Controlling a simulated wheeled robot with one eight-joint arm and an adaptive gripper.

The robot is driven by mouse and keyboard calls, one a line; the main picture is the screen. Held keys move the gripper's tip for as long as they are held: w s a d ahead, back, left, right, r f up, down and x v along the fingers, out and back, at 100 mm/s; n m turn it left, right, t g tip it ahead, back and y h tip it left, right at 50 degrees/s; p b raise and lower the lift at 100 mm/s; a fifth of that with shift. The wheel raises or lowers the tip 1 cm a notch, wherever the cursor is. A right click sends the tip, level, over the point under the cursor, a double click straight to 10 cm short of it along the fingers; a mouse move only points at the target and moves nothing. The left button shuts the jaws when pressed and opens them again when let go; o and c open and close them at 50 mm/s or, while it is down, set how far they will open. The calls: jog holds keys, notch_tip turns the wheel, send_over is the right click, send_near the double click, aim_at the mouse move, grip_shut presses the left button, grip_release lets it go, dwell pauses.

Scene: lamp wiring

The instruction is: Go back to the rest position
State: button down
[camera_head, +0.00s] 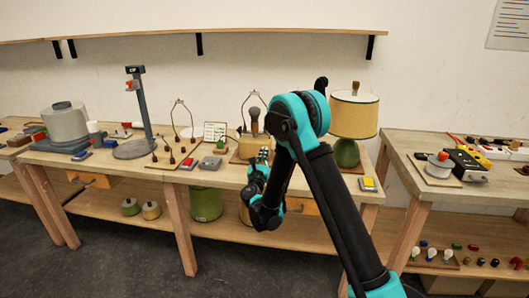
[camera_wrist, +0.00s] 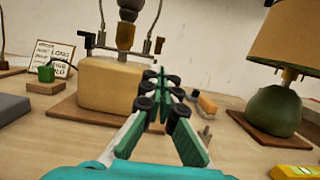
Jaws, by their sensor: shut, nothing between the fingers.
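My gripper (camera_wrist: 162,78) is shut and empty in the wrist view, its fingertips together in front of a tan block-shaped lamp base (camera_wrist: 110,88). In the head view my gripper (camera_head: 264,155) is small and partly hidden by my own arm, over the front part of the middle workbench (camera_head: 215,178). I cannot tell whether the fingertips touch the base.
A finished-looking lamp with a tan shade (camera_head: 354,115) and green base (camera_wrist: 275,110) stands to the right. A tall grey stand (camera_head: 145,105) is at left. A second bench (camera_head: 400,145) stands right, across a gap.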

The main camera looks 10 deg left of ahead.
jog(key=s+d+r+m+g+h, duration=0.1)
jog(key=s+d+m+g+h, duration=0.25)
jog(key=d+m, duration=0.7)
jog(key=s+d+m+g+h, duration=0.2)
jog(key=d+m+g, duration=0.25)
jog(key=d, duration=1.05)
jog(key=s+d+f+m+g, duration=0.3)
jog(key=s+d+m+g, duration=0.1)
jog(key=s+d+m, duration=0.6)
jog(key=s+a+f+m+g+y, duration=0.1)
jog(key=s+f+m+g+y, duration=0.1)
jog(key=s, duration=1)
jog(key=s+a+f+m+g+y, duration=0.1)
jog(key=s+f+m+y, duration=0.3)
jog(key=s, duration=0.8)
notch_tip(320, 180, down, 2)
jog(key=m+g, duration=0.1)
jog(key=m, duration=0.3)
jog(key=shift+a+m+g, duration=0.15)
jog(key=shift+m+g, duration=0.15)
